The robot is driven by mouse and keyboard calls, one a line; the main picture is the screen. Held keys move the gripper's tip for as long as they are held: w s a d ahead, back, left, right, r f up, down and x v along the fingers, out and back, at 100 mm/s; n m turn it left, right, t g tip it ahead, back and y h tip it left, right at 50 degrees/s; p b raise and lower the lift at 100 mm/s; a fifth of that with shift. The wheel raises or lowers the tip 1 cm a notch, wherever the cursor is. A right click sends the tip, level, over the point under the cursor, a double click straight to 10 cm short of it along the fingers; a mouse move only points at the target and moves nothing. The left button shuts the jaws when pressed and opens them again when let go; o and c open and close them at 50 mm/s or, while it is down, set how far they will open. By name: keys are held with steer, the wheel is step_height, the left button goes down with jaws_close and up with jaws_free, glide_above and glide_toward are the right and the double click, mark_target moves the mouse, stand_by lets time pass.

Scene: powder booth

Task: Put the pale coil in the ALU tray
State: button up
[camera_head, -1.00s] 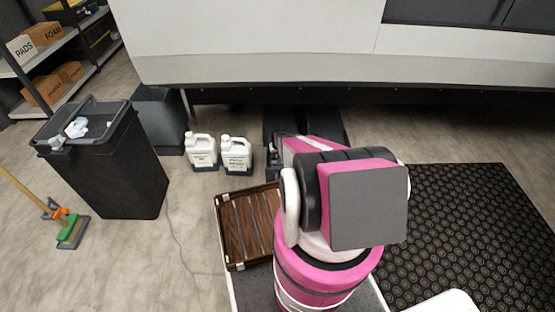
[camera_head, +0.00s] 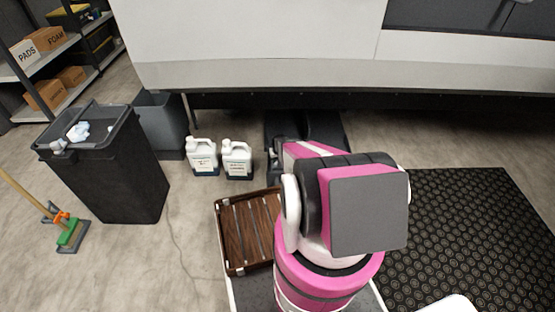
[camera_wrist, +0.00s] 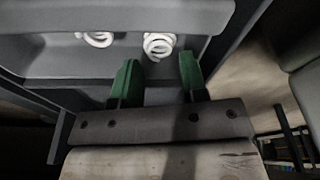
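Two white spiral coils show in the wrist view. One coil (camera_wrist: 158,45) lies just beyond my fingertips, and the other coil (camera_wrist: 97,39) is to its left, partly cut off by a grey edge. Both look equally pale, and they rest on a grey surface (camera_wrist: 60,62) behind a grey rim. My gripper (camera_wrist: 160,62) has two green fingers spread apart with nothing between them. The nearer coil sits ahead of the gap, apart from the fingers. In the head view my arm hides the gripper and the coils. No ALU label is readable in either view.
A slatted brown wooden tray (camera_head: 243,232) lies beside my arm. Two white jugs (camera_head: 203,157) (camera_head: 237,160), a black bin (camera_head: 105,165) and a grey bin (camera_head: 160,122) stand to the left. A black mat (camera_head: 470,235) covers the floor at right.

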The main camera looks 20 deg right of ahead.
steer(key=s+a+r, duration=0.4)
steer(key=s+r, duration=0.5)
steer(key=r, duration=0.6)
steer(key=s+a+r+g, duration=0.1)
steer(key=s+a+r, duration=0.4)
steer(key=s+r, duration=0.4)
steer(key=s+a+r+g, duration=0.1)
steer(key=s+a+r, duration=0.3)
steer(key=s+r, duration=0.6)
step_height(320, 180, up, 11)
steer(key=shift+a+f, duration=0.1)
steer(key=shift+a, duration=0.25)
steer(key=shift+d, duration=0.1)
